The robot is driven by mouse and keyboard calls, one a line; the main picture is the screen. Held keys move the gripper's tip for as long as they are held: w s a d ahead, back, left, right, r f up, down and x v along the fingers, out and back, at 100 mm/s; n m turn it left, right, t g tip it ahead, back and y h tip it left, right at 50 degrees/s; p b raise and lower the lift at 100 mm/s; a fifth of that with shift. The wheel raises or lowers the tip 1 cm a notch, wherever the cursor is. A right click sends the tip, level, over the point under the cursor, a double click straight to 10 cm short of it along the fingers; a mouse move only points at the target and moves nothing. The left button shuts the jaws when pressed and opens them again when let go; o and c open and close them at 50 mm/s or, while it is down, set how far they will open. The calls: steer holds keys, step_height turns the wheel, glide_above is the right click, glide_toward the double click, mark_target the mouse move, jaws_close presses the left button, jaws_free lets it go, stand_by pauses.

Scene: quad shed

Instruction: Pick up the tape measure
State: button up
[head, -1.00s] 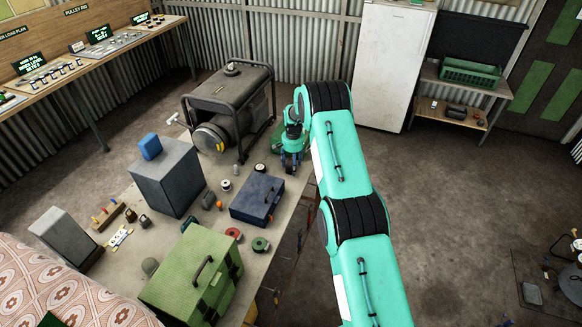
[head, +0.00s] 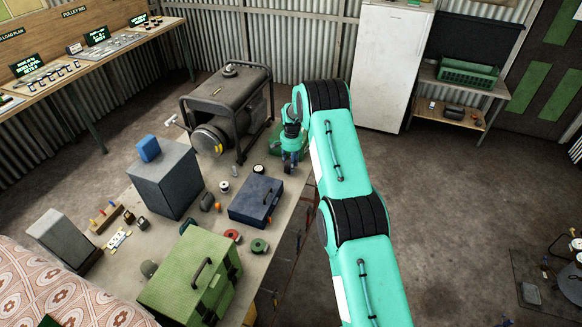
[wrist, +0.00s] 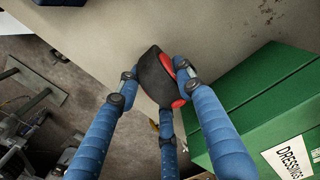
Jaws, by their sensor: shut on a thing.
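The tape measure (wrist: 154,76) is a black, rounded-square body with red parts on its right side. In the wrist view it sits between the blue fingers of my gripper (wrist: 156,82), with fingertips touching it from the left and right. A third finger reaches up from below. In the head view my gripper (head: 290,158) points down at the far right edge of the bench, beside the generator. The tape measure cannot be made out there. I cannot tell whether it touches the bench top.
A green box marked DRESSINGS (wrist: 265,105) is close to the right of my fingers. The generator (head: 232,105) stands left of my gripper, and a dark blue case (head: 255,201) lies nearer on the bench (head: 270,262). The bench edge drops to open floor on the right.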

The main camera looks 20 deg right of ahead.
step_height(320, 180, up, 2)
steer(key=shift+r, duration=0.2)
steer(key=s+a, duration=0.1)
steer(key=s, duration=0.4)
steer(key=s+a+r, duration=0.1)
steer(key=s, duration=0.4)
steer(key=s+a, duration=0.2)
steer(key=s, duration=0.3)
steer(key=shift+s+r, duration=0.2)
steer(key=shift+s, duration=0.05)
